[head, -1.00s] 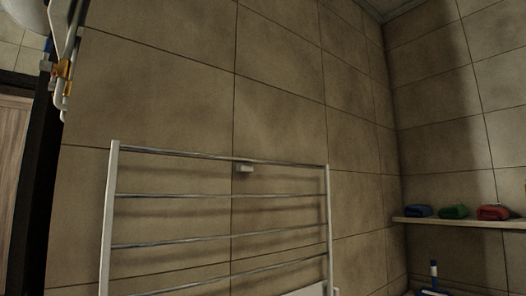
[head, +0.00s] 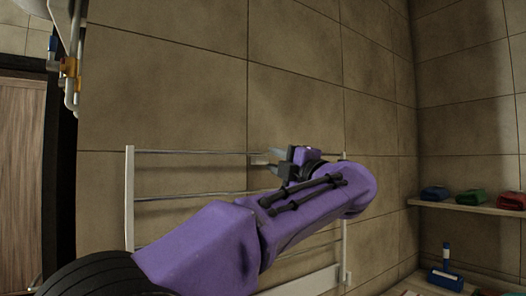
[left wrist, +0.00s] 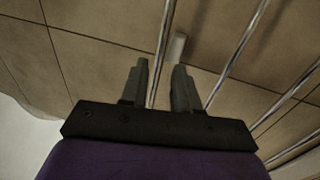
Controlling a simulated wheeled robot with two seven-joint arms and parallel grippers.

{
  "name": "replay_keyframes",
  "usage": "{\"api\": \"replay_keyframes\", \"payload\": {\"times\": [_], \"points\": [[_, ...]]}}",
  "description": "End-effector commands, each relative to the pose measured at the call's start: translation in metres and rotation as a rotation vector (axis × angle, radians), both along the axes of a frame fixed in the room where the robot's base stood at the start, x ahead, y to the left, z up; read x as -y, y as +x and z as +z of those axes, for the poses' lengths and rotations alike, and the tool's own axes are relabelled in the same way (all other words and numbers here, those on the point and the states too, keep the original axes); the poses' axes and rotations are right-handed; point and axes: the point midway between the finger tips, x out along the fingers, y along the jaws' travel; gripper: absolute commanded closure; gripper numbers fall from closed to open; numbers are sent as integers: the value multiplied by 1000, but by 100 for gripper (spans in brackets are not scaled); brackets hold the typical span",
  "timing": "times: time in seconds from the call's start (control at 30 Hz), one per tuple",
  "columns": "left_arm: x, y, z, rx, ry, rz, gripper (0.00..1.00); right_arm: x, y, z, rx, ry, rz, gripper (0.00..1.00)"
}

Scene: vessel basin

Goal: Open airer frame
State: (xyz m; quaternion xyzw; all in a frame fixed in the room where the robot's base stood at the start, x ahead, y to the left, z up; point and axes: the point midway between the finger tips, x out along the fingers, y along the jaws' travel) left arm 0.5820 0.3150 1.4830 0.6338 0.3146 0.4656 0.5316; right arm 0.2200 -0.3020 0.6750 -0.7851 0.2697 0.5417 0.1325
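The airer frame (head: 129,200) is on the tiled wall, with white side posts and thin metal rails. My left arm crosses in front of it and hides much of its middle and right. A small pale bracket (head: 258,160) shows by the top rail. My left gripper (head: 272,160) is by the top rail near this bracket. In the left wrist view, the two fingers (left wrist: 161,72) are apart. A rail (left wrist: 163,45) of the frame runs between them in the picture, and the bracket (left wrist: 178,46) is just beyond the tips. Contact cannot be told. My right gripper is out of view.
A shelf (head: 470,208) on the right wall holds blue, green and red folded-looking items (head: 473,197). Below it is a blue and white item (head: 445,277). Pipes (head: 70,85) with an orange valve and a wooden door (head: 20,175) are at the left.

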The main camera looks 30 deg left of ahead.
Motion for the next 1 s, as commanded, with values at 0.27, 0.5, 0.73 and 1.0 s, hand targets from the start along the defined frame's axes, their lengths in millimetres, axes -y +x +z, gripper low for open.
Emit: {"api": "replay_keyframes", "payload": {"times": [0.27,0.5,0.73,1.0], "points": [[-47,20,17,-1,1,-1,70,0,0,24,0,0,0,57],[-56,24,16,0,3,-2,70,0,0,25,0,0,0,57],[-55,23,16,0,3,-1,100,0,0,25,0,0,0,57],[-54,25,16,2,9,0,100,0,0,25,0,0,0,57]]}}
